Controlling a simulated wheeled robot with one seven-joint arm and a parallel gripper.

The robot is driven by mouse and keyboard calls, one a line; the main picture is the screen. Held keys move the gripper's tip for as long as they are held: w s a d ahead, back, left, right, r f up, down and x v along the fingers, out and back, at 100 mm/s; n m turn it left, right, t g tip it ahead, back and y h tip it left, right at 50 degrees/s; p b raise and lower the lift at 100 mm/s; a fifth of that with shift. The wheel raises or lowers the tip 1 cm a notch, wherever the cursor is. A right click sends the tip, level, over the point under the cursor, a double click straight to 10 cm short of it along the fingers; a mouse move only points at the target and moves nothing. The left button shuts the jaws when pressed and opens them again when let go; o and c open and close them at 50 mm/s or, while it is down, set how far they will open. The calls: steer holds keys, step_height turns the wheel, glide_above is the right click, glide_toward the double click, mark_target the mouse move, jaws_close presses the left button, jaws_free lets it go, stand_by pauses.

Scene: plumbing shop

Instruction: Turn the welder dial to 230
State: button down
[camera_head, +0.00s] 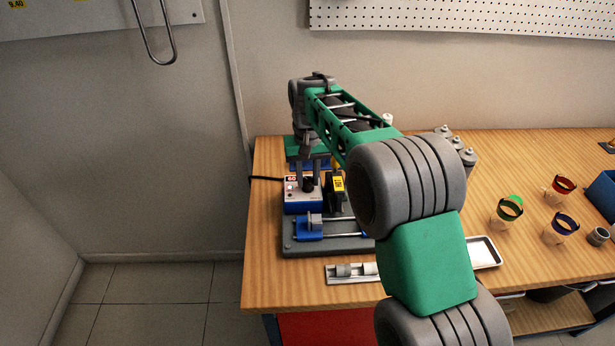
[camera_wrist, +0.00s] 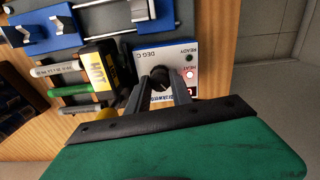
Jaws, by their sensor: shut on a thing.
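The welder (camera_head: 303,203) is a blue box with a pale control face, near the left end of the bench. Its black dial (camera_wrist: 160,74) sits between the two fingers of my gripper (camera_wrist: 161,88), which is shut on it from both sides. In the head view my gripper (camera_head: 311,172) reaches down onto the dial from above. The face reads DEG C, READY and HEAT in the wrist view, and the light by HEAT glows red. The red display (camera_head: 292,178) is small in the head view, and its number is hard to read. My fingers partly hide the dial's scale.
A black block with a yellow label (camera_head: 338,184) stands right beside the welder. A grey base with rails and a blue clamp (camera_head: 310,229) lies in front. A tray (camera_head: 485,252), coloured ring cups (camera_head: 510,209) and a blue bin (camera_head: 604,194) are farther right.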

mark_target(308, 180)
steer(key=c, duration=1.2)
jaws_free()
steer(key=shift+o, duration=0.2)
steer(key=shift+r, duration=0.1)
step_height(308, 180, up, 7)
steer(key=shift+f+b, duration=0.1)
steer(key=shift+b, duration=0.45)
steer(key=shift+r, duration=0.45)
